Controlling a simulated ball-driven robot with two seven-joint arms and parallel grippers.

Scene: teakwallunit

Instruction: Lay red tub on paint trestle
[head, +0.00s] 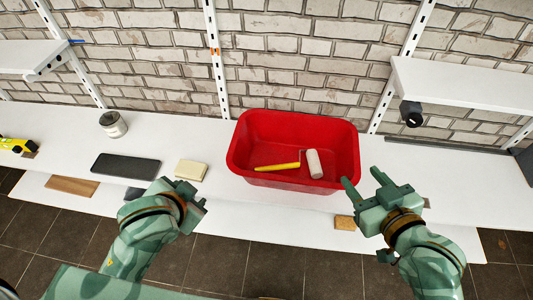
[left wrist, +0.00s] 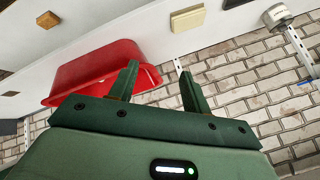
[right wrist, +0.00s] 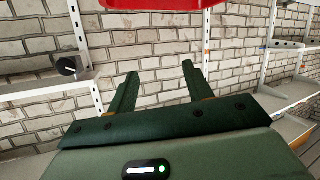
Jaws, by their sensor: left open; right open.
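The red tub (head: 240,160) stands upright on the white shelf, holding a paint roller with a yellow handle (head: 277,167) and a pale roller head (head: 314,163). In the left wrist view the tub (left wrist: 95,70) lies beyond my open fingers. In the right wrist view only a strip of the tub (right wrist: 160,4) shows at the top. My right gripper (head: 362,178) is open and empty just off the tub's near right corner. My left gripper (head: 192,196) is open and empty, left of the tub and nearer me. I cannot make out a paint trestle for certain.
The white shelf (head: 60,130) also bears a can (head: 113,124), a dark pad (head: 126,167), a cream block (head: 191,170) and a yellow tool (head: 17,145). A lower white board (head: 280,203) holds a small tan block (head: 344,222). A wall shelf (head: 465,88) overhangs at right.

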